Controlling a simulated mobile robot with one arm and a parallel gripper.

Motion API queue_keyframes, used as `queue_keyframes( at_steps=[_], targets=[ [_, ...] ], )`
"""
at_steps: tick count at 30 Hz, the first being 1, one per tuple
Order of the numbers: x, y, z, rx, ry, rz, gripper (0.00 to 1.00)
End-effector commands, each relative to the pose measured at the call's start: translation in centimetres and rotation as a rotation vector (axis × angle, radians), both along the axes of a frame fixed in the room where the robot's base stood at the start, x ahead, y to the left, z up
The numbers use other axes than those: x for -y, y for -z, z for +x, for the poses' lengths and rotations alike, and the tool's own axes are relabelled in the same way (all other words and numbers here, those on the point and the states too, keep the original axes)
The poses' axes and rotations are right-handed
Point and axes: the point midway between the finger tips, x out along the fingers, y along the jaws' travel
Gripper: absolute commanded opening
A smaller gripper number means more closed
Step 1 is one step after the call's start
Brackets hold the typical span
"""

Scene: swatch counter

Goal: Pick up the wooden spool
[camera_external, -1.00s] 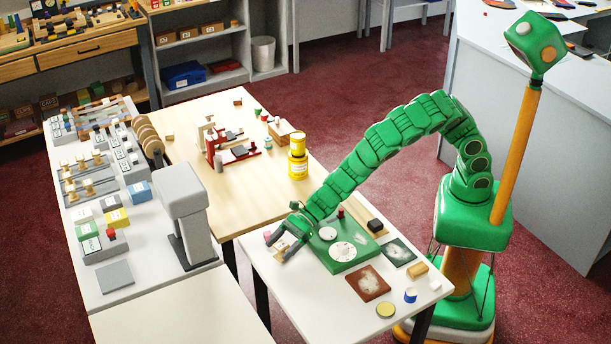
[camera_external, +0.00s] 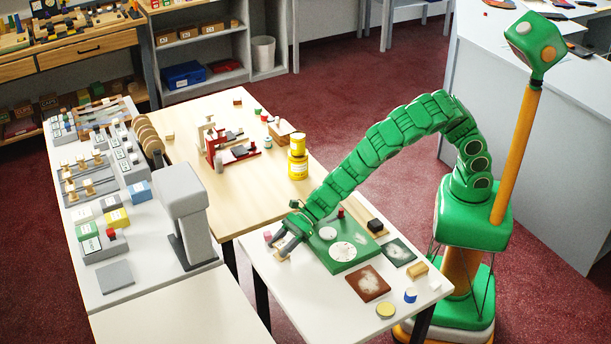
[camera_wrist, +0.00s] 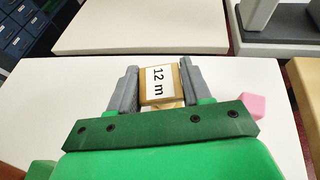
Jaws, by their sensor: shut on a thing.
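The wooden spool (camera_wrist: 157,84) shows in the wrist view as a tan wooden piece with a white label reading "12 m". My gripper (camera_wrist: 156,86) has its two grey fingers shut on it, one on each side. In the external view my gripper (camera_external: 283,246) is low over the left part of the white table. The spool is mostly hidden by the fingers there. I cannot tell whether it still touches the table.
A pink block (camera_external: 268,237) stands close beside my gripper. A green board (camera_external: 326,258) with white discs lies to the right. A tan block (camera_external: 420,269), a blue-sided cylinder (camera_external: 410,296) and a yellow disc (camera_external: 386,310) lie further right. The table's front-left area is clear.

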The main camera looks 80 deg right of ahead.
Motion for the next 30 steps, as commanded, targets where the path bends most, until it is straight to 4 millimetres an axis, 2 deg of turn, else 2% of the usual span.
queue_keyframes(
  at_steps=[8, 25, 30],
  targets=[
    [0.1, -2.8, 0.0, 0.005, 0.000, -0.003, 0.18],
    [2.9, -8.6, -4.0, 0.004, -0.002, 0.000, 0.18],
    [4.5, -9.7, -6.0, 0.004, 0.001, -0.004, 0.18]
  ],
)
